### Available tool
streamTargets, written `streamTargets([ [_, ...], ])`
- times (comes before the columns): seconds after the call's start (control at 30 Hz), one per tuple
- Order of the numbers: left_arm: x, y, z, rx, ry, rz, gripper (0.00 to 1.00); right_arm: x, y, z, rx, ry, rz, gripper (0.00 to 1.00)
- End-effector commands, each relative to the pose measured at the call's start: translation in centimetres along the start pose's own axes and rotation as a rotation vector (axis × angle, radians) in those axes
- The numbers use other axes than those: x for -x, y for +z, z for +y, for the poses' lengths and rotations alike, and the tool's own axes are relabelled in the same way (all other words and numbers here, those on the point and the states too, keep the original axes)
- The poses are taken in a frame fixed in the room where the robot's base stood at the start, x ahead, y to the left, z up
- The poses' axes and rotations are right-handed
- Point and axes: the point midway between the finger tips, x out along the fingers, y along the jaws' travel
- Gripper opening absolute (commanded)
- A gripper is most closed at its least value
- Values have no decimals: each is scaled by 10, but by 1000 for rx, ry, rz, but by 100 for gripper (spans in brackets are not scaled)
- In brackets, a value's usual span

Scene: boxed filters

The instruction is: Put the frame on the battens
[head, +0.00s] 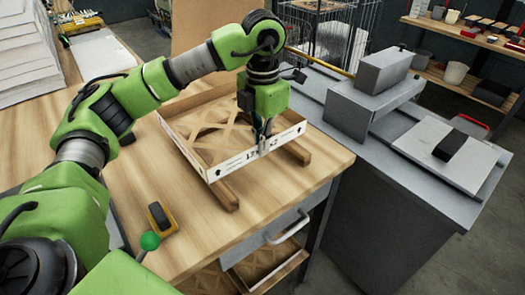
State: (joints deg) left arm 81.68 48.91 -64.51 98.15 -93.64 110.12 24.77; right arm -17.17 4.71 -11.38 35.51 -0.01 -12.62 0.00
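The frame (232,163) is a shallow, open rectangle with white printed outer walls and brown cross-strips inside. It is above the wooden table, over two wooden battens. The ends of the left batten (223,194) and the right batten (298,153) stick out from under its front wall. Whether the frame bears fully on them is hard to tell. My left gripper (264,146) points down at the front wall, right of its middle, with its fingers on either side of the wall and seemingly closed on it. It hides part of the printing. My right gripper is not in view.
A yellow and black tool (161,218) lies on the table (275,195) front left. A grey bench (330,92) with grey block-shaped equipment (362,105) stands close on the right. White sheets (28,50) are stacked back left.

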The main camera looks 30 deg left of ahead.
Motion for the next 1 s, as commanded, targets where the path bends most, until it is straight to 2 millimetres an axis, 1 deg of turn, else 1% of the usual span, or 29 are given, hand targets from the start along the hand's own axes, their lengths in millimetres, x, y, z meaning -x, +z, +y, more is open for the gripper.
streamTargets([
  [0.03, -3, 3, 2, 2, -2, 0, 0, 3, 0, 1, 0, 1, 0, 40],
  [0.17, -10, 7, 6, 1, -2, 0, 0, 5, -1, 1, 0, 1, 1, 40],
  [0.27, -20, 12, 12, 2, -2, 3, 0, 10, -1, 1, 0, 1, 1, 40],
  [0.3, -26, 10, 11, 0, -1, 4, 0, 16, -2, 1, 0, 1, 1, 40],
  [0.4, -40, 10, 10, 0, -2, 3, 0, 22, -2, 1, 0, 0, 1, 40],
  [0.5, -48, 11, 10, 0, 0, -1, 0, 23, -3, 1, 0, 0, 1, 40],
  [0.73, -49, 11, 10, 0, -1, -2, 0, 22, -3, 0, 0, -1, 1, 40],
  [0.87, -54, 11, 10, 0, -1, -1, 0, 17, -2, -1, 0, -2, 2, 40],
  [0.93, -52, 11, 10, 0, -1, -2, 17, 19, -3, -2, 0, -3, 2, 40],
  [0.97, -52, 11, 10, 0, -1, -1, 21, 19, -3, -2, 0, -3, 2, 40],
  [1.0, -52, 11, 10, 0, -1, -1, 21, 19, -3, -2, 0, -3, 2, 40],
])
